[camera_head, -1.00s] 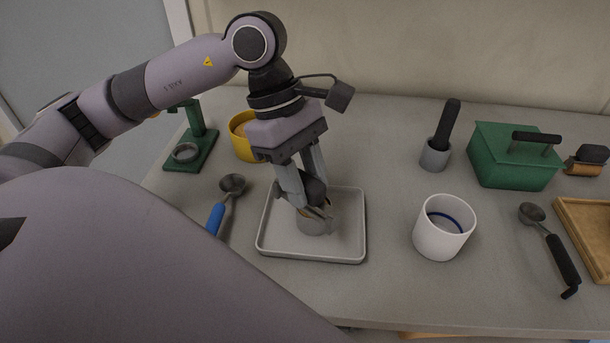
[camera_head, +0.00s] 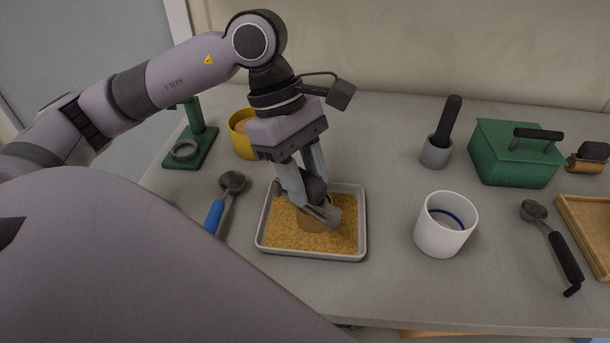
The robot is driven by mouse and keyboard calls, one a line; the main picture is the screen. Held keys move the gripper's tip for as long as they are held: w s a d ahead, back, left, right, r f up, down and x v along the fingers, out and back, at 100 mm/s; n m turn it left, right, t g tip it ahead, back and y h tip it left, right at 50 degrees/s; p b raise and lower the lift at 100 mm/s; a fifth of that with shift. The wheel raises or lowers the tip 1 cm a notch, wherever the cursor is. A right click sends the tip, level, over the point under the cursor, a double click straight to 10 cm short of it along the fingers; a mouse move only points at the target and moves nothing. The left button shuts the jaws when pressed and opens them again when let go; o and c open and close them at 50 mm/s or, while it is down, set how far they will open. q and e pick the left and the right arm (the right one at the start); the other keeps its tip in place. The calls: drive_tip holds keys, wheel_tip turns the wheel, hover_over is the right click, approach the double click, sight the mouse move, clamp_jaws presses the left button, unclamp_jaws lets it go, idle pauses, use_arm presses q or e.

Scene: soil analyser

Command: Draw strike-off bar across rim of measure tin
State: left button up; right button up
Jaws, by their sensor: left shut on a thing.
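My left gripper (camera_head: 308,196) points down over the grey tray and is shut on the strike-off bar (camera_head: 326,214), a grey piece with a dark handle partly hidden between the fingers. The bar lies at the top of the measure tin (camera_head: 311,224). The tin stands in the tray, its side now tan, and its rim is mostly hidden by the bar and fingers. The shallow tray (camera_head: 361,225) has a layer of golden grainy soil over its floor. My right gripper is not in view.
A yellow container (camera_head: 240,141) and green stand (camera_head: 196,145) are behind left. A blue-handled scoop (camera_head: 218,208) lies left of the tray. To the right are a white cup (camera_head: 443,226), mortar with pestle (camera_head: 437,153), green box (camera_head: 508,160), black-handled scoop (camera_head: 557,252) and wooden tray (camera_head: 572,216).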

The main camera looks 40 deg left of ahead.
use_arm(q)
drive_tip(key=shift+w, duration=0.5)
drive_tip(key=shift+w+b, duration=0.2)
drive_tip(key=shift+b, duration=0.1)
drive_tip(key=shift+w, duration=0.5)
drive_tip(key=shift+w+d+b, duration=0.1)
drive_tip(key=shift+w+b, duration=0.3)
drive_tip(key=shift+w, duration=0.25)
drive_tip(key=shift+w, duration=0.2)
drive_tip(key=shift+r, duration=0.1)
wheel_tip(320, 180, up, 6)
drive_tip(key=p, duration=0.3)
drive_tip(key=shift+p, duration=0.4)
